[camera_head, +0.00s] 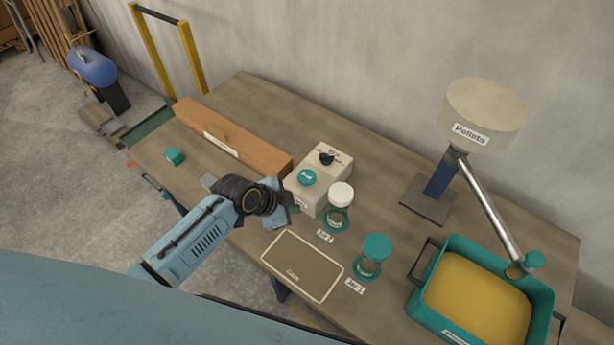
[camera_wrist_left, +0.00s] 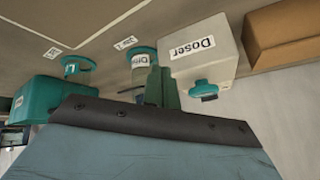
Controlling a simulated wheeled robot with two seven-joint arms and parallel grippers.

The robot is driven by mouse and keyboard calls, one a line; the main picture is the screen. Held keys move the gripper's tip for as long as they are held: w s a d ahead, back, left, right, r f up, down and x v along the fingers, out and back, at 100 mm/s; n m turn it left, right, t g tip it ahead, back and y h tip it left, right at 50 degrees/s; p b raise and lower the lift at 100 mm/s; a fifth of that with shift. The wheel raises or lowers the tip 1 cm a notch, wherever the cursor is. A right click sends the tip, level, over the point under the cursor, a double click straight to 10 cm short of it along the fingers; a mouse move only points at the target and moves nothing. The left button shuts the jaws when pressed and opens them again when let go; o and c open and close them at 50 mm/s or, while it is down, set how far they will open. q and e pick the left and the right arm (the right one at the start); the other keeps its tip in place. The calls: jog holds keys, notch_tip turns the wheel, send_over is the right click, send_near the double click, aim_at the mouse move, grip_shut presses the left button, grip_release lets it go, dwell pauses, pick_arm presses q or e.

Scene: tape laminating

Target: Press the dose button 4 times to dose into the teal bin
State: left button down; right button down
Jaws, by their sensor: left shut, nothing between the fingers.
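The beige doser box (camera_head: 338,178) stands mid-table, with a round teal button (camera_head: 307,177) and a black knob (camera_head: 327,158) on top. The box (camera_wrist_left: 222,62) and the button (camera_wrist_left: 203,88) also show in the left wrist view. My left gripper (camera_head: 287,207) is shut and empty, beside the front left side of the box and lower left of the button. No contact with the button shows. The teal bin (camera_head: 420,308), at the right of the table, holds yellow pellets (camera_head: 478,297). My right gripper is not in view.
A white-lidded jar (camera_head: 340,194) and a teal-lidded jar (camera_head: 376,248) stand right of the gripper, near a brown mat (camera_head: 302,266). A pellet hopper (camera_head: 485,108) has its tube (camera_head: 490,203) sloping to the bin. A long wooden block (camera_head: 235,137) lies behind the gripper.

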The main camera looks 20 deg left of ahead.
pick_arm(q)
jog(key=s+a+f+n+g+y+b, duration=0.15)
jog(key=s+f+n, duration=0.25)
jog(key=s, duration=0.5)
jog(key=s+a+f+n+g+y, duration=0.1)
jog(key=s+a+f+n+y, duration=0.1)
jog(key=s+f+n, duration=0.45)
jog(key=s+a+f+m+b, duration=0.1)
jog(key=s+f, duration=0.4)
jog(key=f, duration=0.2)
jog(key=s+a+f+b, duration=0.1)
jog(key=s+a+f, duration=0.1)
jog(key=s+f, duration=0.35)
jog(key=s+a+f+g+y+b, duration=0.1)
jog(key=s+a+f+b, duration=0.1)
jog(key=s+f, duration=1)
jog(key=shift+s+a+f+n+g, duration=0.15)
jog(key=shift+s+f+n+g, duration=0.2)
jog(key=shift+s, duration=0.55)
